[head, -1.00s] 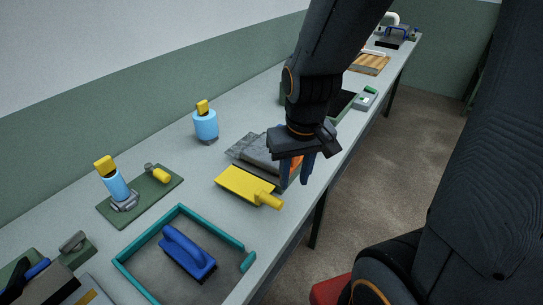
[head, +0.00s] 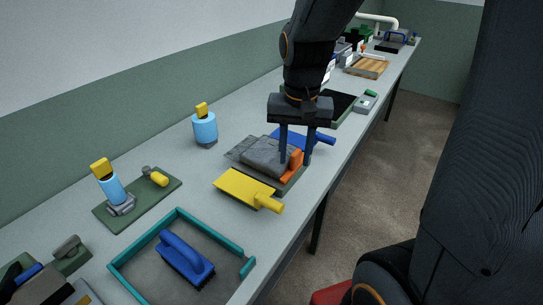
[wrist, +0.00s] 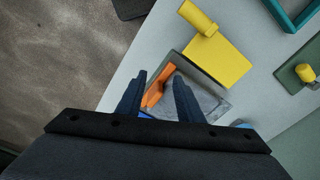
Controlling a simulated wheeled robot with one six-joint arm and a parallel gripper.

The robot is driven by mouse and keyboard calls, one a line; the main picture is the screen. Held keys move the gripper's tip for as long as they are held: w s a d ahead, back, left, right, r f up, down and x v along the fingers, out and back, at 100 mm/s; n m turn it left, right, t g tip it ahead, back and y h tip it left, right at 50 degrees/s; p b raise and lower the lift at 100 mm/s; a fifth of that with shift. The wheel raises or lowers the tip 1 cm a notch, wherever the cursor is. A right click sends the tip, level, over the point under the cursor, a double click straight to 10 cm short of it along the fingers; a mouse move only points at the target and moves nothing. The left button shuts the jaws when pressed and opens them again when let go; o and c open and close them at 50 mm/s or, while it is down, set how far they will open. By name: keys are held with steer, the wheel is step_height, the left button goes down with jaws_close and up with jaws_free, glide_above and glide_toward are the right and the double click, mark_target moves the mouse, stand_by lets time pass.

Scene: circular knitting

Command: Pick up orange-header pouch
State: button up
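The orange-header pouch is a grey pouch (head: 265,153) with an orange header (head: 294,163), lying on a dark grey tray (head: 241,153) on the bench. The header faces the bench's front edge. My gripper (head: 296,163) points down over the header end, its two fingers apart. In the wrist view, the orange header (wrist: 157,86) shows between the open fingers (wrist: 160,84), with the grey pouch (wrist: 203,96) partly behind the right finger. I cannot tell whether a finger touches the pouch.
A yellow paddle (head: 245,188) lies just in front of the tray, and a blue paddle (head: 318,139) just behind it. A teal frame (head: 178,212) holds a blue-handled brush (head: 184,255). A blue bottle (head: 205,127) stands to the left. The bench's front edge is close.

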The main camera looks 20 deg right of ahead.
mark_target(296, 152)
steer(key=w+d+r+m, duration=0.1)
steer(key=w+r+m, duration=0.2)
steer(key=w+d+r+m, duration=0.1)
steer(key=r+m, duration=0.1)
steer(key=shift+w+d+g, duration=0.3)
steer(key=shift+g, duration=0.1)
steer(key=shift+s+a+f+p, duration=0.1)
steer(key=shift+f+p, duration=0.35)
steer(key=shift+f, duration=1.45)
steer(key=shift+a+f+p, duration=0.1)
steer(key=shift+f+p, duration=0.35)
steer(key=shift+f, duration=1.45)
steer(key=shift+c, duration=0.3)
jaws_close()
